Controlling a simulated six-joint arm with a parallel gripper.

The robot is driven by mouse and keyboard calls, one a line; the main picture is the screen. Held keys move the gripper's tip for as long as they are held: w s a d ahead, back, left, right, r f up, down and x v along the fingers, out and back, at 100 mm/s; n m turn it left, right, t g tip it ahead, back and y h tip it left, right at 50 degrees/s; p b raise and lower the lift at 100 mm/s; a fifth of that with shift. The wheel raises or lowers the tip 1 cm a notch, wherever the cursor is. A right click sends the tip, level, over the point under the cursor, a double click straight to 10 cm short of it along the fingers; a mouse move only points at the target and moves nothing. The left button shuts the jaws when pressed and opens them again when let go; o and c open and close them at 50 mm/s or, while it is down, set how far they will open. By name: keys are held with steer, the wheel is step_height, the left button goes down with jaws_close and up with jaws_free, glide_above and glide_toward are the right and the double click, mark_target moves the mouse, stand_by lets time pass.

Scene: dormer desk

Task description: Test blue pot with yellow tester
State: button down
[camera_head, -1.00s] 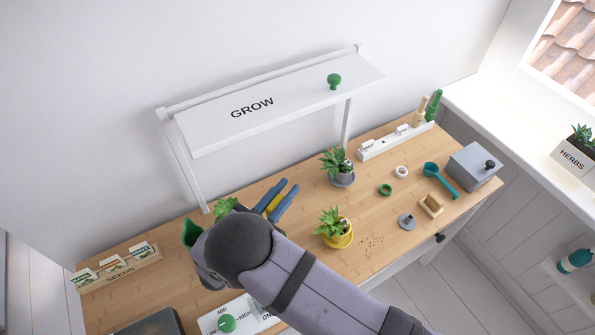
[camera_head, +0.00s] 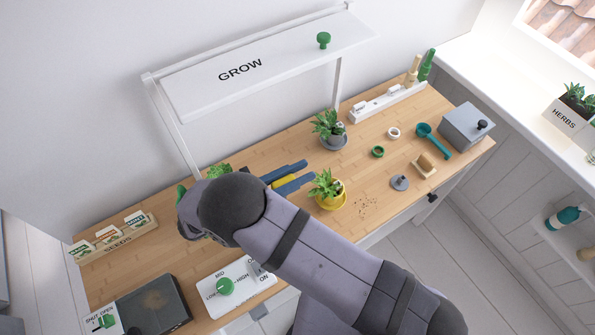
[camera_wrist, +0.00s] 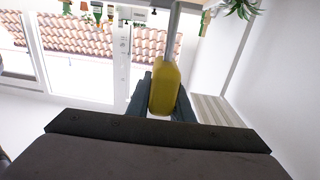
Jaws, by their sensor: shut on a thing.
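My gripper (camera_head: 290,178) is shut on the yellow tester (camera_head: 286,181), whose body lies between the two blue-grey fingers. In the wrist view the yellow tester (camera_wrist: 164,85) shows with a grey rod running up from it. A grey-blue pot (camera_head: 337,142) with a leafy plant stands on a saucer, to the right of and beyond my fingertips. A yellow pot (camera_head: 332,199) with a plant stands closer, just right of the fingers. The tester's rod cannot be made out in the head view.
Another plant (camera_head: 219,170) is partly hidden behind my arm. The GROW shelf (camera_head: 270,75) overhangs the back of the desk. A green ring (camera_head: 377,152), a white ring (camera_head: 394,133), a grey lidded box (camera_head: 466,127) and a dial panel (camera_head: 250,275) also occupy the desk.

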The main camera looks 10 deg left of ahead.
steer(key=shift+f, duration=0.1)
steer(key=shift+f+b, duration=2.4)
steer(key=shift+f, duration=0.4)
steer(key=shift+f+b, duration=1.9)
steer(key=shift+f, duration=0.15)
steer(key=c, duration=1.5)
jaws_free()
steer(key=shift+a, duration=0.15)
steer(key=b+v, duration=0.3)
steer(key=v, duration=0.3)
steer(key=shift+f, duration=0.15)
steer(key=shift+s+a, duration=0.35)
steer(key=shift+s, duration=0.1)
